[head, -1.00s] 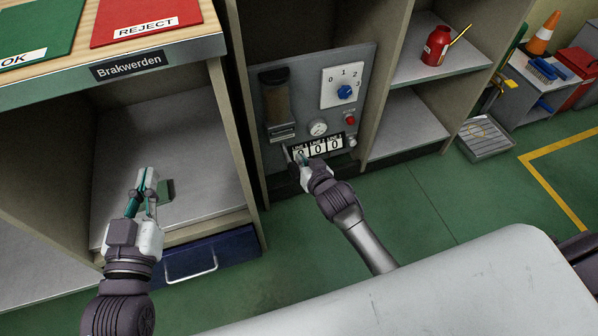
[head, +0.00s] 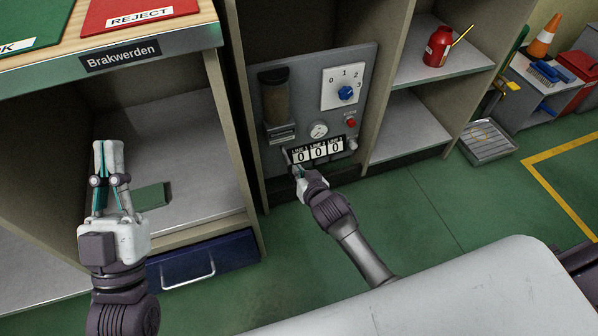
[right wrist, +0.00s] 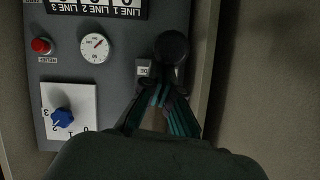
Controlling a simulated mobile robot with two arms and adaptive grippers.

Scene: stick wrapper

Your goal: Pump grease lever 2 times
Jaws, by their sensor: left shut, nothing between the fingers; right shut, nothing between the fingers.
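The grey grease panel (head: 310,105) stands in the middle shelf bay in the head view. Its LINE 1, 2 and 3 counters (head: 318,150) read 0, 0, 0. A dark round knob (right wrist: 172,47), apparently the lever's end, shows in the right wrist view, just beyond my right gripper (right wrist: 166,98). I cannot tell whether they touch. In the head view my right gripper (head: 299,171) is shut just below the counters, and the lever is hard to make out there. My left gripper (head: 108,148) is shut and empty, pointing up in front of the left shelf bay.
The panel has a blue selector (head: 346,93), gauge (head: 318,130) and red button (head: 351,123). A red oil can (head: 437,45) stands on the right shelf. Side walls flank the panel.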

